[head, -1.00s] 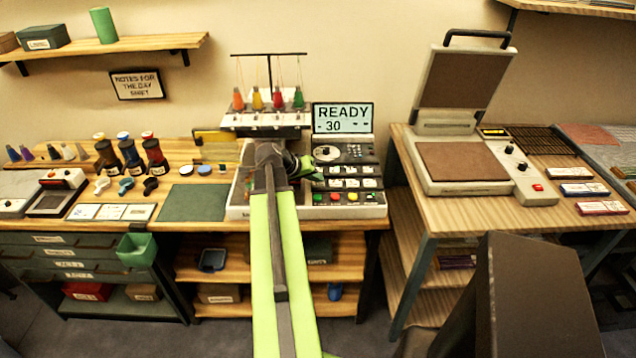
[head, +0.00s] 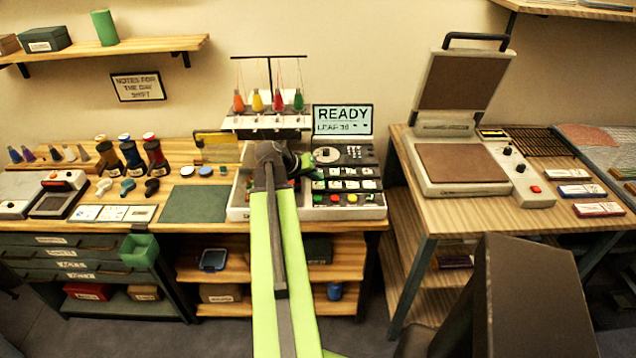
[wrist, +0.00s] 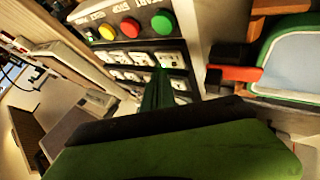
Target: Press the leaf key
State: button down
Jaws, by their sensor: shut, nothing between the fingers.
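The embroidery machine has a control panel with rows of small white keys (head: 350,171), which also show in the wrist view (wrist: 170,57). Its screen (head: 342,119) reads READY with LEAF 30 below. My gripper (head: 316,172) is shut and empty at the left end of the key rows. In the wrist view my green gripper (wrist: 160,78) points down at the keys and covers part of them. The key pictures are too small to tell which is the leaf, and I cannot tell whether the tip touches one.
Green, red and yellow round buttons (wrist: 131,28) line the panel's front edge. Thread cones (head: 278,100) stand above the machine at the back. A green mat (head: 194,203) lies to the left. An open heat press (head: 462,165) stands on the right table.

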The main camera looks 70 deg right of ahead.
aim_at(316, 186)
notch_tip(316, 186, up, 6)
jog(key=p, duration=0.5)
jog(key=shift+p, duration=0.4)
